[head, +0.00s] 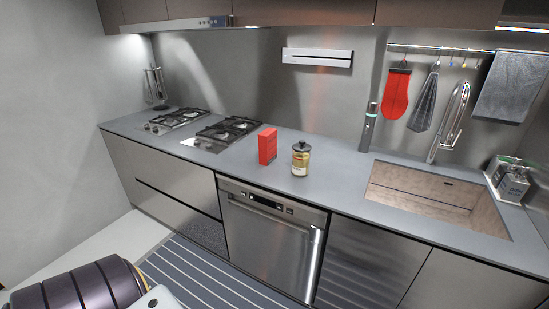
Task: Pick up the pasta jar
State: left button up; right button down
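The pasta jar (300,160) stands upright on the grey counter, right of the middle of the head view. It is a clear jar with yellowish contents, a label and a dark lid. It stands near the counter's front edge, above the dishwasher. Neither gripper shows in the head view. A dark ribbed part of my own arm shows at the bottom left, well away from the jar.
A red box (267,146) stands just left of the jar. A gas hob (226,132) lies further left. The sink (420,196) is to the right, with a dark bottle (368,128) behind its left end. The counter (335,180) between jar and sink is clear.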

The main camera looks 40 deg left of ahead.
aim_at(301, 160)
jog(key=u, duration=1.05)
jog(key=i+j+z, duration=0.1)
jog(key=j, duration=0.2)
jog(key=i+j+z, duration=0.1)
jog(key=j, duration=0.25)
jog(key=i+j+z, duration=0.15)
jog(key=i+j, duration=0.05)
jog(key=j, duration=0.1)
